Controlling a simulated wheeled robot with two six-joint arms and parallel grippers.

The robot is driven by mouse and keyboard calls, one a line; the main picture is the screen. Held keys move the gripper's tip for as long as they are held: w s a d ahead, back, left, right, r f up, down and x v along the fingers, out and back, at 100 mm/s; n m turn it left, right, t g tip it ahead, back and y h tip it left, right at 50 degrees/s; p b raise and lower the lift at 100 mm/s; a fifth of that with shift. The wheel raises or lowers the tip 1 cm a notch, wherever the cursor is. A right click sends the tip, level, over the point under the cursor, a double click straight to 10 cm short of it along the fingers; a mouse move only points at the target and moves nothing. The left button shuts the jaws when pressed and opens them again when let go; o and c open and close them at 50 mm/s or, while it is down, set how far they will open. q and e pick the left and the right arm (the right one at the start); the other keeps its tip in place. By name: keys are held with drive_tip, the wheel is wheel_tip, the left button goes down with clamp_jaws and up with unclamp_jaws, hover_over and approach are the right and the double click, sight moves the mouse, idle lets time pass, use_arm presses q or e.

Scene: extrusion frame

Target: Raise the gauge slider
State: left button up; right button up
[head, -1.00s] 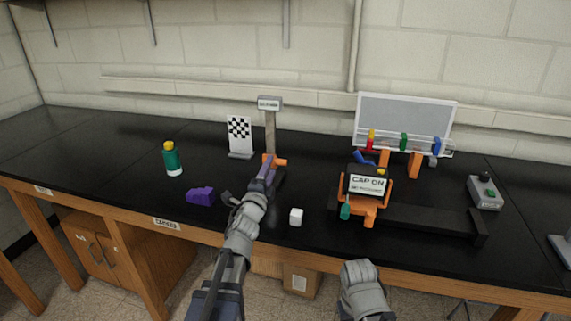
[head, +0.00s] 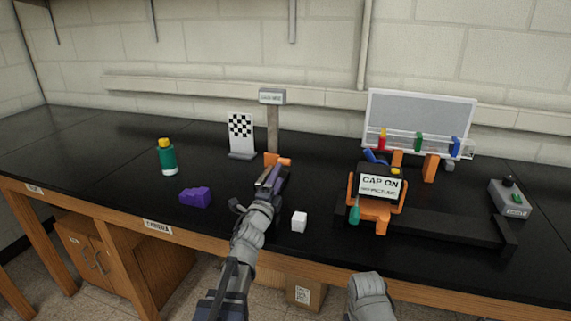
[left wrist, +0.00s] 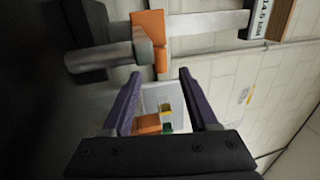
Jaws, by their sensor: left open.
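The gauge is an upright grey post (head: 273,132) with a label plate (head: 272,97) on top. Its orange slider (head: 278,160) sits low on the post. In the left wrist view, turned sideways, the slider (left wrist: 149,33) is on the pale post (left wrist: 205,23) close to the dark base (left wrist: 90,22). My left gripper (head: 270,178) is just in front of the slider in the head view. Its purple fingers (left wrist: 160,92) are open with nothing held, and the slider's tab lies near the gap beyond them. Contact cannot be told. My right gripper is out of view.
A checkered board (head: 241,133) stands left of the post. A green bottle (head: 167,158), purple block (head: 196,197) and white cube (head: 299,222) are nearby. Right are an orange-and-black "CAP ON" device (head: 377,199), a whiteboard (head: 420,116) and a grey switch box (head: 511,198).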

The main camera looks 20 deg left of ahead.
sight(284, 164)
use_arm(q)
drive_tip(key=w, duration=0.2)
drive_tip(key=w+r+p, duration=0.1)
drive_tip(key=w, duration=0.4)
drive_tip(key=shift+w+d+r, duration=0.15)
drive_tip(key=shift+w+r, duration=0.05)
drive_tip(key=shift+w, duration=0.1)
clamp_jaws()
idle(1.2)
